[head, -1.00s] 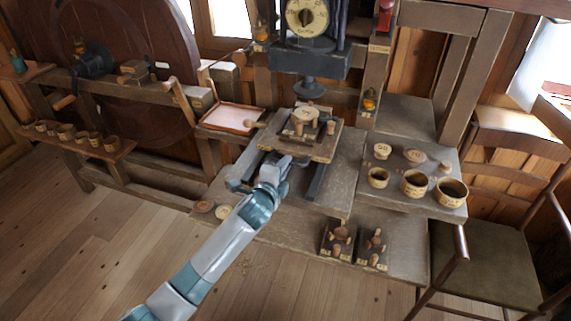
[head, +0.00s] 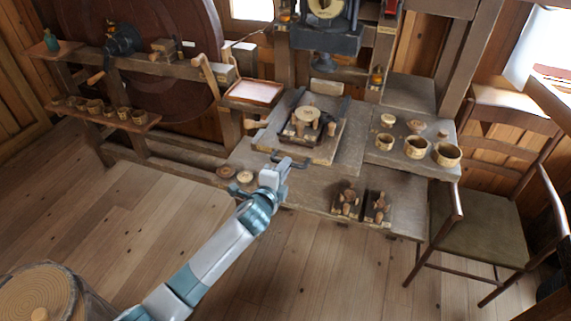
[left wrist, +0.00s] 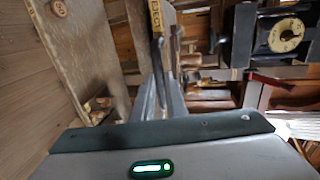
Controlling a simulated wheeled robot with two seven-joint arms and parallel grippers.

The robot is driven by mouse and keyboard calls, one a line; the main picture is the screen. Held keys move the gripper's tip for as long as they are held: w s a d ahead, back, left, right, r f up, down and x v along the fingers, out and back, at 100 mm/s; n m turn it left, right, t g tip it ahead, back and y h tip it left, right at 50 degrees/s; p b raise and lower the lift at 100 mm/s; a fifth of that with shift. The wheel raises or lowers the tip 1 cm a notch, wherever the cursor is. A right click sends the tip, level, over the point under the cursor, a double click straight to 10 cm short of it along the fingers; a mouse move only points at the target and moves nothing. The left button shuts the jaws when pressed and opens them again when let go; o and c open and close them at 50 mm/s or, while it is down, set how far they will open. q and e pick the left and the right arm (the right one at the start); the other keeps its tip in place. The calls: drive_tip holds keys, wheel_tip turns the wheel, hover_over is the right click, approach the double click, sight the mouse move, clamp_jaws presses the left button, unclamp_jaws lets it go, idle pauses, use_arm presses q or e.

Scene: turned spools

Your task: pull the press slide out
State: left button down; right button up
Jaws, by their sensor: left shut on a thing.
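In the left wrist view the fingers (left wrist: 163,98) reach toward the dark handle, and the press dial (left wrist: 285,36) shows at right. My right gripper is not in view.
Two small blocks with pegs (head: 362,204) stand on the bench's lower front ledge. Several wooden cups (head: 416,147) stand to the right. A tray (head: 254,92) is at left behind. A chair (head: 480,215) stands at right. A stump (head: 50,290) is at lower left; the floor between is clear.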

use_arm(q)
drive_tip(key=shift+s+a, duration=0.1)
drive_tip(key=shift+s, duration=0.1)
drive_tip(key=c, duration=2.2)
unclamp_jaws()
drive_tip(key=shift+o, duration=0.8)
drive_tip(key=shift+f, duration=0.1)
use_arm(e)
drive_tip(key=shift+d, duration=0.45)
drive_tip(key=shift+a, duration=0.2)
